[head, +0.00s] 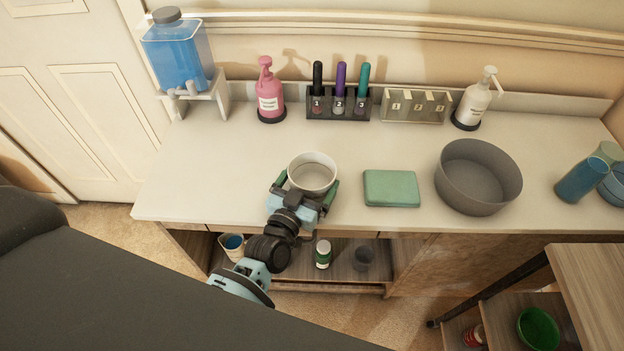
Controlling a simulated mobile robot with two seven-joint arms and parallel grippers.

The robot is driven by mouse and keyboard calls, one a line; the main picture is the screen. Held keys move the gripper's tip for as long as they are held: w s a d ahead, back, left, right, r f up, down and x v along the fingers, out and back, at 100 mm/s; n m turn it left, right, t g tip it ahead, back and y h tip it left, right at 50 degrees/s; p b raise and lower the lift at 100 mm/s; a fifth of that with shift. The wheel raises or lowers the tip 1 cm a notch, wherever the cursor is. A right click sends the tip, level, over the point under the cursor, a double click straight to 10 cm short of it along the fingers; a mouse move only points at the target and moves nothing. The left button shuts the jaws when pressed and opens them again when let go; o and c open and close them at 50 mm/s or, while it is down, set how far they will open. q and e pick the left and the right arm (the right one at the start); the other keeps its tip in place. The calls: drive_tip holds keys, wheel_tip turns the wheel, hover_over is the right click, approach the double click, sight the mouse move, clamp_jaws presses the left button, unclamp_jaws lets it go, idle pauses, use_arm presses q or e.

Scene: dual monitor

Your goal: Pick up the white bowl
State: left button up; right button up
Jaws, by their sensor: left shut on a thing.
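The white bowl (312,169) is on or just above the white counter, left of the green box; I cannot tell whether it touches the counter. My left gripper (307,183) reaches it from the front, with one green-tipped finger at its left side and the other at its right. The gripper is shut on the bowl. The bowl is upright and its inside looks empty. Its lower front is hidden by the gripper. My right gripper is not in view.
A green box (391,188) and a large grey basin (478,178) stand to the right. A pink pump bottle (269,92), a marker rack (338,104) and a white pump bottle (474,101) line the back. The counter's left part is clear.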

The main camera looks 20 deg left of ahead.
use_arm(q)
drive_tip(key=shift+r, duration=0.85)
wheel_tip(320, 180, up, 2)
drive_tip(key=shift+s+a+r+p, duration=0.1)
drive_tip(key=shift+r+p, duration=0.05)
drive_tip(key=shift+p, duration=0.2)
drive_tip(key=s+a, duration=0.2)
drive_tip(key=a, duration=0.2)
drive_tip(key=s+a, duration=0.3)
drive_tip(key=a, duration=0.1)
drive_tip(key=s+a+b, duration=0.1)
drive_tip(key=s+a, duration=0.2)
drive_tip(key=shift+a+r, duration=0.35)
drive_tip(key=shift+a, duration=0.05)
drive_tip(key=shift+s+a+r, duration=0.15)
drive_tip(key=shift+s+a, duration=0.3)
drive_tip(key=shift+a, duration=0.15)
drive_tip(key=shift+r, duration=0.1)
